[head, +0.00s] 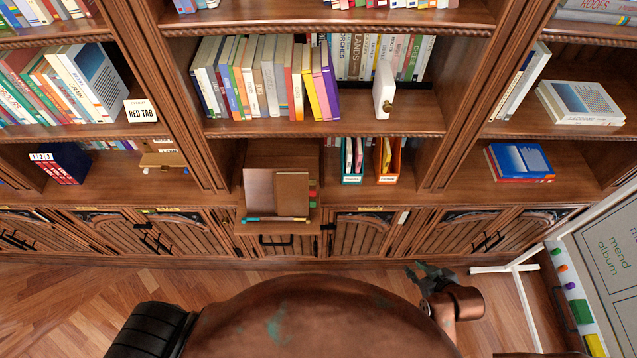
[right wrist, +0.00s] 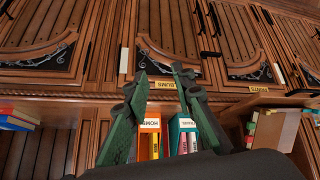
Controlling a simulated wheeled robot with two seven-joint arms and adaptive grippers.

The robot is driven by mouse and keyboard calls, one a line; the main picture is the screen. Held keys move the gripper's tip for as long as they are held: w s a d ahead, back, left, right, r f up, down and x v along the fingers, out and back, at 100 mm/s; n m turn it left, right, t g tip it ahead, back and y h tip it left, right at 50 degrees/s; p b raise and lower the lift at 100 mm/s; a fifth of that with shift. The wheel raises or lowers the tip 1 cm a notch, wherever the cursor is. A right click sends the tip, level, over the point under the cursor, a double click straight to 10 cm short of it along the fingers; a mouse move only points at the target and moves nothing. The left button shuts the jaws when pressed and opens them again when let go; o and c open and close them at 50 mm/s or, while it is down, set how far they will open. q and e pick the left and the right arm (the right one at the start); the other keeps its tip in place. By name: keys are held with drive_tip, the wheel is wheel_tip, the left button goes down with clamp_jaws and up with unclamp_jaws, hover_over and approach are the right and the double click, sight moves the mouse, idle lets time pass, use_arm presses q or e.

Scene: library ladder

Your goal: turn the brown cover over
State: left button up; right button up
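The brown cover (head: 292,194) is a flat, upright rectangle on the sloped brown stand (head: 258,190) at the middle of the lower shelf ledge. Coloured tabs show along its right edge. My left gripper is not in view.
A teal file box (head: 352,178) and an orange file box (head: 388,178) stand right of the stand. A blue-and-red book stack (head: 520,160) lies farther right. A white-framed board (head: 610,250) stands at the right edge. The floor (head: 90,290) at left is clear.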

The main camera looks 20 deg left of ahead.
drive_tip(key=w+a+r+n+y, duration=0.2)
drive_tip(key=w+a+n, duration=0.15)
drive_tip(key=a, duration=0.35)
drive_tip(key=w+a+r+n+y, duration=0.2)
drive_tip(key=w+a+r+n, duration=0.1)
drive_tip(key=w+a, duration=0.3)
drive_tip(key=n+g+y, duration=0.1)
drive_tip(key=n+y, duration=0.4)
drive_tip(key=n, duration=0.6)
approach(315, 183)
drive_tip(key=a, duration=0.1)
drive_tip(key=p+x, duration=0.1)
drive_tip(key=x, duration=0.6)
drive_tip(key=shift+w+a+f, duration=0.15)
drive_tip(key=shift+w+f, duration=0.1)
drive_tip(key=shift+w, duration=0.05)
drive_tip(key=shift+c, duration=0.4)
clamp_jaws()
